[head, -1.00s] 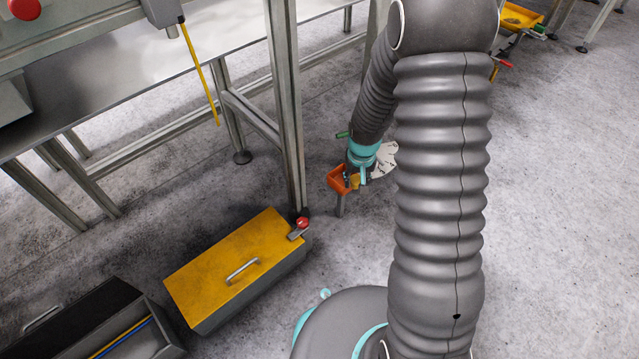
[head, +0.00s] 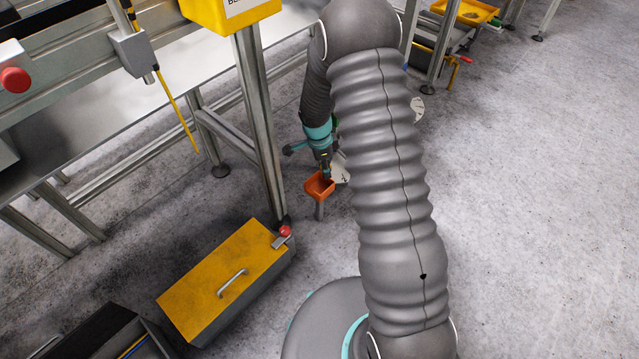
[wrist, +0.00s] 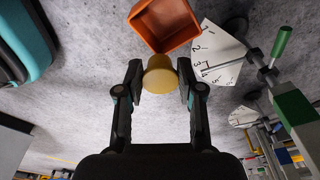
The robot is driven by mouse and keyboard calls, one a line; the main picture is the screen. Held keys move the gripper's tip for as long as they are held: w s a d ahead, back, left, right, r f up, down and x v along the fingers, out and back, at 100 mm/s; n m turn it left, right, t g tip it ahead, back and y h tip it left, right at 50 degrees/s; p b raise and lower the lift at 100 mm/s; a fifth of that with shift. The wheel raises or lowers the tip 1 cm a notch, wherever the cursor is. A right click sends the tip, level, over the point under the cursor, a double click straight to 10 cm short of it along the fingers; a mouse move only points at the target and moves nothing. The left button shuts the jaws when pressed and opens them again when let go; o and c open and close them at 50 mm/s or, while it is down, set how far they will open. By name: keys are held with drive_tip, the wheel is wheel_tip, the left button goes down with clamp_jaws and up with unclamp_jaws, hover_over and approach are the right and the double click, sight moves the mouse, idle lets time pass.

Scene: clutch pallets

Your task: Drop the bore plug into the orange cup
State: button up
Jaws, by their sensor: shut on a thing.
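The bore plug (wrist: 160,76) is a short yellow cylinder with a rounded look, seen in the wrist view between my two fingers. My gripper (wrist: 160,84) is shut on it, with a finger on each side. The orange cup (wrist: 150,30) is a square, open-topped bin just beyond the plug in the wrist view, and the plug overlaps its near edge there. In the head view the orange cup (head: 319,194) stands on a short grey post, with my gripper (head: 325,170) right at its back edge. The plug is too small to make out clearly in the head view.
A white numbered dial plate (wrist: 215,55) lies beside the cup. A green-handled fixture (wrist: 283,42) stands at the right of the wrist view. A metal bench leg (head: 260,130) rises left of the cup, and a yellow-lidded box (head: 222,280) sits on the floor nearby.

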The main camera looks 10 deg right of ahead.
drive_tip(key=shift+w+m, duration=0.15)
drive_tip(key=shift+m, duration=0.45)
drive_tip(key=b, duration=0.1)
hover_over(324, 190)
drive_tip(key=shift+f, duration=3)
drive_tip(key=o, duration=1)
drive_tip(key=r, duration=0.5)
drive_tip(key=a+r, duration=0.1)
drive_tip(key=r, duration=0.1)
drive_tip(key=shift+r, duration=0.3)
